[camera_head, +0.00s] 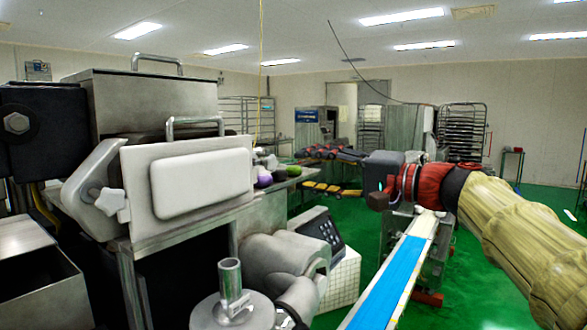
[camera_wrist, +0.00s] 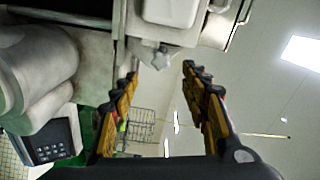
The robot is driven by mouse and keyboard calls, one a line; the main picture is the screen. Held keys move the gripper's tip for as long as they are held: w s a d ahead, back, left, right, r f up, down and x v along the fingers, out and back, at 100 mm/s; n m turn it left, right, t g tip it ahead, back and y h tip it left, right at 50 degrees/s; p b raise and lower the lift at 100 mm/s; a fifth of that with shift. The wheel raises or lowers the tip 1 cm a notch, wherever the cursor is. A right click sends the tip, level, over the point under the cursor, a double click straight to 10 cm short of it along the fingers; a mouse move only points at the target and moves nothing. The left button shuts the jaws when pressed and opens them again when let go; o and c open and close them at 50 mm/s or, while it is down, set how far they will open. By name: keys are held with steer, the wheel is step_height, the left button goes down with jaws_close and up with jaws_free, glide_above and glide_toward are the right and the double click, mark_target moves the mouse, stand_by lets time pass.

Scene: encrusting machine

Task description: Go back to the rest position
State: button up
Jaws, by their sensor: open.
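My gripper (camera_head: 302,168) is at the right of the machine in the head view, at the end of my arm, which reaches in from the right edge. Its two fingers point left and are spread apart. In the wrist view my gripper (camera_wrist: 160,72) shows both yellow-and-black fingers apart, with nothing between them. The encrusting machine (camera_head: 160,105) fills the left of the head view, with a pale front panel (camera_head: 200,182). In the wrist view the machine's panel (camera_wrist: 170,10) appears at the top, beyond the fingertips. I see no contact between fingers and machine.
A blue conveyor belt (camera_head: 385,285) runs below my arm. A keypad box (camera_head: 322,232) sits beside the machine. Purple and green items (camera_head: 264,180) lie on a surface behind it. Wire racks (camera_head: 461,130) stand at the back. Green floor (camera_head: 530,215) is open at the right.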

steer(key=shift+v, duration=1)
